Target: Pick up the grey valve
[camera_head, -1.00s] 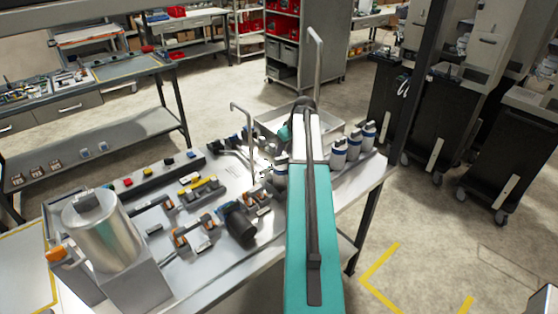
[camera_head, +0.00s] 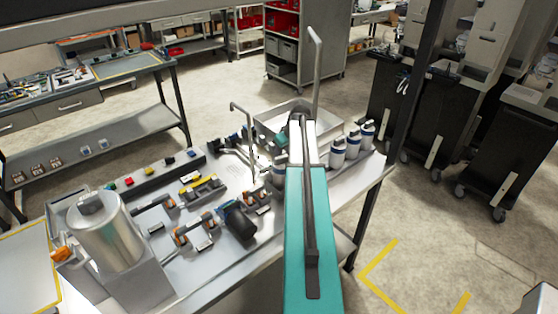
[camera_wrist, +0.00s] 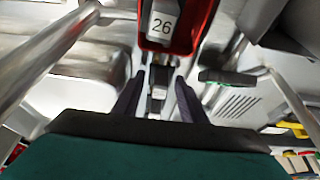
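My gripper (camera_wrist: 160,76) shows in the wrist view with its two dark fingers apart. A small grey piece with a pale label (camera_wrist: 158,92) shows between the fingers, and the fingers do not appear to touch it. I cannot tell whether this piece is the grey valve. In the head view my arm hides the gripper and what is in front of it. I cannot single out the grey valve among the small parts on the steel table (camera_head: 205,262).
A red bin labelled 26 (camera_wrist: 176,22) shows ahead of the fingers. A metal pipe (camera_wrist: 50,55) crosses the wrist view's left side. In the head view, white-and-blue bottles (camera_head: 338,153), a black cylinder (camera_head: 240,222), a steel canister (camera_head: 108,235) and a thin upright pipe (camera_head: 316,75) stand nearby.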

